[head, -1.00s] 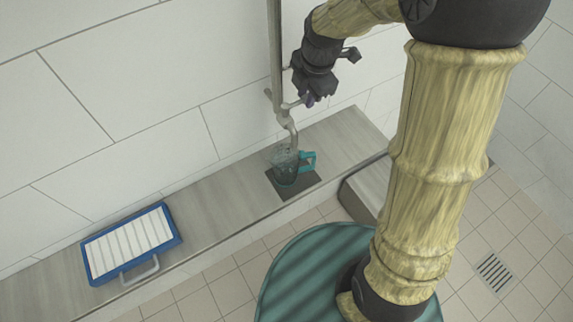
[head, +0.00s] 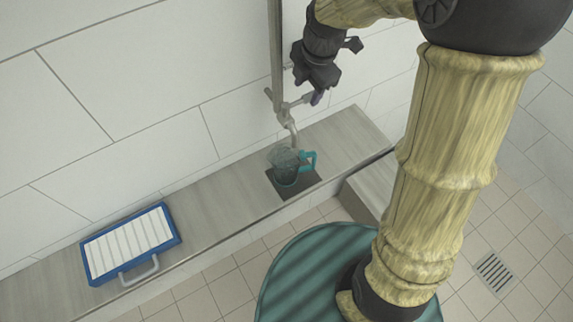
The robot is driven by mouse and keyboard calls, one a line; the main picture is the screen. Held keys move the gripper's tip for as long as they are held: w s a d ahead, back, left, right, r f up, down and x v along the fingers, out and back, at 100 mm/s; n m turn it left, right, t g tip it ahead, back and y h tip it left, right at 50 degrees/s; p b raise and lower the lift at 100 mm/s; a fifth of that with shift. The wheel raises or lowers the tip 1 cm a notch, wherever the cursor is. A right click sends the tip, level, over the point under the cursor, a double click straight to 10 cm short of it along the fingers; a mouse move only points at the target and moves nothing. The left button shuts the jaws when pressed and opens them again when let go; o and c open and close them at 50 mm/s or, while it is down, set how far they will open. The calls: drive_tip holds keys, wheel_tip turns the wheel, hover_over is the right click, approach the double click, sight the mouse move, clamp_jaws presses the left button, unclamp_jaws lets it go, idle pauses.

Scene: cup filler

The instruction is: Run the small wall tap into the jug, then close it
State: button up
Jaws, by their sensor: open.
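The small wall tap (head: 289,108) sits on a vertical pipe against the white tiled wall, its spout pointing down. The clear jug (head: 285,172) with a teal handle stands upright under the spout on a dark square mat (head: 304,188) on the ledge. I cannot tell whether water is running or how full the jug is. My gripper (head: 316,94) is open, pointing down beside the tap's right side.
A blue-framed tray with white slats (head: 128,240) and a handle lies on the ledge (head: 215,205) at the left. The ledge between tray and mat is clear. A grey step (head: 368,188) stands right of the jug, and a drain grate (head: 494,273) is in the floor.

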wheel_tip(320, 180, up, 15)
drive_tip(key=s+d+b, duration=0.2)
drive_tip(key=shift+s+r, duration=0.2)
drive_tip(key=shift+s, duration=0.05)
idle(1.0)
drive_tip(key=s+d+f+m, duration=0.3)
drive_tip(key=f+m, duration=0.4)
drive_tip(key=m, duration=0.1)
drive_tip(key=s+d+f+m+h, duration=0.1)
drive_tip(key=s+d+f+m, duration=0.3)
drive_tip(key=f+m, duration=0.3)
drive_tip(key=s+d+f+m, duration=0.4)
drive_tip(key=f+m, duration=0.3)
drive_tip(key=m, duration=0.3)
drive_tip(key=shift+d+f+m+t, duration=0.15)
drive_tip(key=shift+f+m+t, duration=0.15)
drive_tip(key=shift+f+t, duration=0.1)
